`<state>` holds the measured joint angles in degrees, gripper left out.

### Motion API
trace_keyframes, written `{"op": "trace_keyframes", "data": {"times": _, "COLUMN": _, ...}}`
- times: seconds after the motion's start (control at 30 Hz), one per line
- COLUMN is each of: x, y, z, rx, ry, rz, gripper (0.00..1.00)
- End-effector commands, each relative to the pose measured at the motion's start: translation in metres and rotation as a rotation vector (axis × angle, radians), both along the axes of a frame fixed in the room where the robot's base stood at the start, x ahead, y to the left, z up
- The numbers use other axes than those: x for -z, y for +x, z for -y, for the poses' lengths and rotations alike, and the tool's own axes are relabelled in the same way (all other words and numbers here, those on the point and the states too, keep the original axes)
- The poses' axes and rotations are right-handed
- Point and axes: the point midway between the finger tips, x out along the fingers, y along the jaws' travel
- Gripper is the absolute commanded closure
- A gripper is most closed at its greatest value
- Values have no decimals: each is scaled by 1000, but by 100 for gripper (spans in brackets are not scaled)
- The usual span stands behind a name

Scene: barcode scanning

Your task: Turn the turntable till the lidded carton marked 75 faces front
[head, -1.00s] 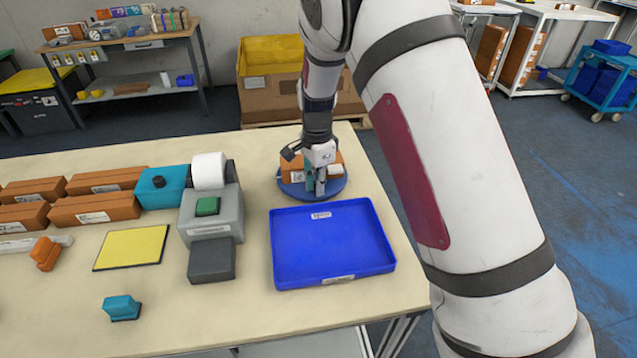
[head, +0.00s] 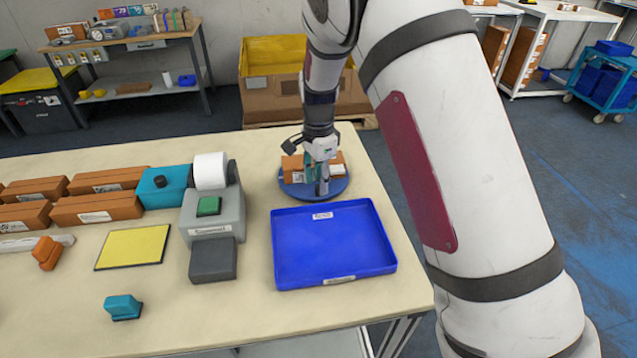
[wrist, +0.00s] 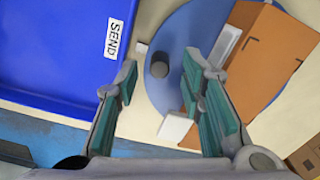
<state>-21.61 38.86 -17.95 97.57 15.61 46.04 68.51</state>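The round blue turntable (head: 339,187) stands at the table's far right corner, behind the blue tray. An orange-brown carton (head: 291,168) sits on it, partly hidden by my gripper. In the wrist view the carton (wrist: 270,50) lies at the right of the turntable (wrist: 185,30); I cannot read a 75 on it. A dark round knob (wrist: 159,67) stands up from the turntable. My gripper (head: 322,193) is low over the turntable. In the wrist view my gripper (wrist: 160,72) is open, its fingertips on either side of the knob with gaps showing.
The blue tray (head: 330,243), marked SEND in the wrist view (wrist: 65,40), lies close in front of the turntable. A grey printer-like device (head: 212,215), a yellow pad (head: 132,248) and several cartons (head: 96,207) are to the left. Small white blocks (wrist: 175,127) show near the turntable.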

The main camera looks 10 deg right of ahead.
Motion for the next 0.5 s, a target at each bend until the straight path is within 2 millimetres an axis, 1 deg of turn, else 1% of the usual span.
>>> {"op": "trace_keyframes", "data": {"times": 0.03, "x": -10, "y": 1, "z": -1, "rx": -1, "ry": 1, "rz": 6, "gripper": 64}}
{"op": "trace_keyframes", "data": {"times": 0.3, "x": -65, "y": 1, "z": 0, "rx": -1, "ry": 1, "rz": 6, "gripper": 64}}
{"op": "trace_keyframes", "data": {"times": 0.4, "x": -82, "y": 1, "z": 0, "rx": -1, "ry": 0, "rz": 5, "gripper": 64}}
{"op": "trace_keyframes", "data": {"times": 0.5, "x": -94, "y": 1, "z": 0, "rx": -1, "ry": 1, "rz": 5, "gripper": 64}}
